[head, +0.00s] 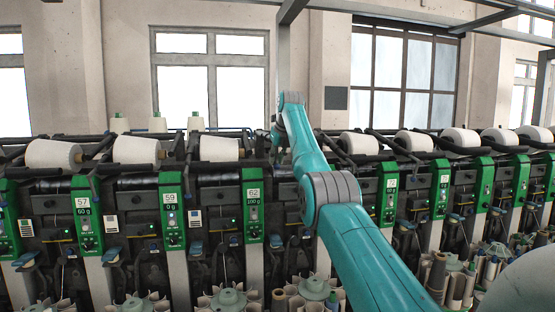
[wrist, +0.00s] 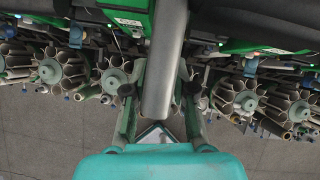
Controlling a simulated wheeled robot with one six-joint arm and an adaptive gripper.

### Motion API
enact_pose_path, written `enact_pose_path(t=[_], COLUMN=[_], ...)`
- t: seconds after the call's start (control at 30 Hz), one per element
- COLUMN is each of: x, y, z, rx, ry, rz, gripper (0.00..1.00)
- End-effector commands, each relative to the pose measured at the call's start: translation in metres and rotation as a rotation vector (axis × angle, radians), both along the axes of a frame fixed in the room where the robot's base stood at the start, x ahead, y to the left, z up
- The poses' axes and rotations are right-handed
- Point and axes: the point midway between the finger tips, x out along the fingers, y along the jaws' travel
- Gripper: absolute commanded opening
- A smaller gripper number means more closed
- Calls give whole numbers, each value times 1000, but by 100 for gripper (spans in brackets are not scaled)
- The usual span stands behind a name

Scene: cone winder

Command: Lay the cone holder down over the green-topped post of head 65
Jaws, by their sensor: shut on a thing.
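My gripper (wrist: 162,75) shows in the wrist view, one finger on each side of a long grey bar. In the head view the arm's end (head: 280,132) is at the top rail of the winder, right of head 62 (head: 253,196), and the grip is too small to make out. No panel marked 65 can be read; my arm covers that stretch. I cannot identify the green-topped post with certainty.
Panels 57 (head: 84,212) and 59 (head: 171,208) stand to the left. White cones (head: 219,148) lie along the top rail on both sides of my arm. Round bobbin magazines (wrist: 240,98) crowd the front below. Bare floor (wrist: 40,130) is in front of the machine.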

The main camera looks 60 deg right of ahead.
Motion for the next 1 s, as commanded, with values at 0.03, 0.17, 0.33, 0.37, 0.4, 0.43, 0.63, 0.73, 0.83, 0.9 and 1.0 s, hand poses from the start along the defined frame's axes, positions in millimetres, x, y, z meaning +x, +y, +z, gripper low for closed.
enact_pose_path(t=[0.03, 0.17, 0.33, 0.37, 0.4, 0.43, 0.63, 0.73, 0.83, 0.9, 1.0], x=[-1, -1, -1, -1, -1, -1, 0, 0, -1, -3, -9], y=[0, 0, 0, 0, 0, 0, 0, 0, 1, 3, 7], z=[-3, -3, -3, -3, -3, -3, -2, -1, 2, 7, 19], rx=[6, 8, 8, 7, 7, 7, 5, 5, 2, 1, 1], ry=[4, 2, 3, 3, 3, 3, 1, 0, -1, -2, -3], rz=[-1, -1, -1, 0, 0, 0, 0, 0, 0, 0, 0], gripper=[0, 0, 0, 0, 0, 28, 38, 38, 38, 38, 38])
